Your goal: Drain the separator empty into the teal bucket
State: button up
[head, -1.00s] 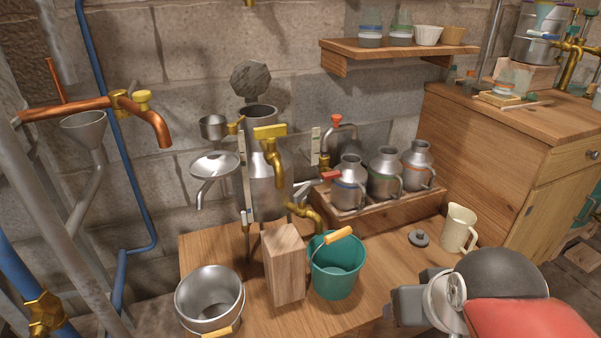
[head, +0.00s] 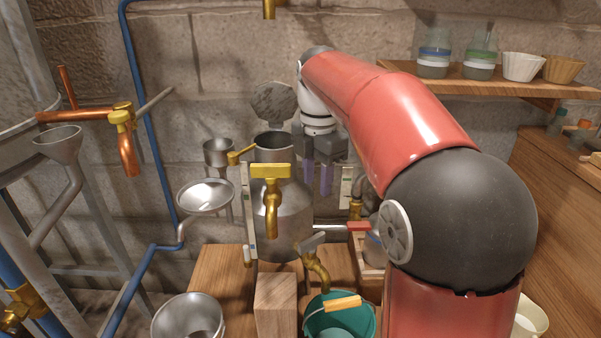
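The separator (head: 285,215) is a grey metal vessel with an open neck, standing on the wooden bench in the middle. A brass tap with a yellow handle (head: 270,172) shows in front of it. A lower brass outlet with a grey lever (head: 317,268) curves down at its right side. The teal bucket (head: 368,318) sits below this outlet, its orange-gripped handle across the top; its lower part is cut off by the frame edge. My gripper (head: 318,186) points down beside the separator's neck, on its right. Its two purple fingers are apart with nothing seen between them.
A wooden block (head: 275,300) stands left of the bucket. A metal pail (head: 190,318) is at the lower left. A funnel dish (head: 205,194) stands left of the separator. My arm hides most of the cans at right. A shelf (head: 470,80) with jars is above.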

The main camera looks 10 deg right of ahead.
aim_at(314, 237)
notch_tip(314, 237, down, 15)
jog(key=shift+f+b, duration=0.2)
jog(key=shift+b, duration=0.7)
grip_shut()
